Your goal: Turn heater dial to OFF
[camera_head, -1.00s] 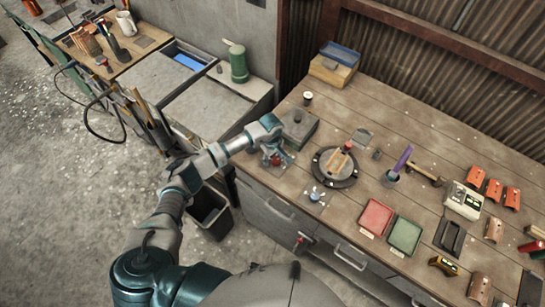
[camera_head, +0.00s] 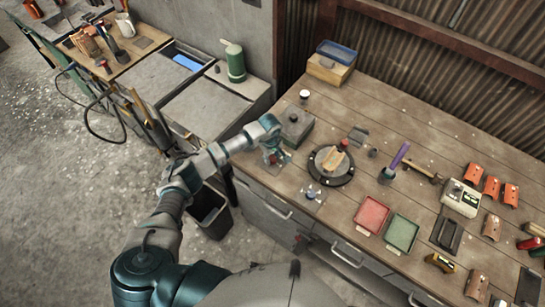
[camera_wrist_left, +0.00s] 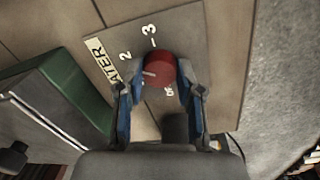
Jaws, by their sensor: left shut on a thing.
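The heater dial (camera_wrist_left: 158,68) is a red round knob on a grey plate (camera_wrist_left: 188,30) in the left wrist view. The plate carries a partly hidden heater label, the marks 2 and 3, and a partly covered off mark near my gripper. A pale pointer line on the knob points left in that view. My left gripper (camera_wrist_left: 160,80) is shut on the dial, with a blue finger on each side of it. In the head view my left gripper (camera_head: 272,155) is at the bench's near left corner and mostly hides the dial. My right gripper is not seen.
A grey-green box (camera_head: 297,128) stands close beside my left gripper. A round black-rimmed turntable (camera_head: 330,166) and red (camera_head: 371,214) and green (camera_head: 402,232) trays lie to the right on the wooden bench (camera_head: 395,110). A dark bin (camera_head: 208,212) stands on the floor below.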

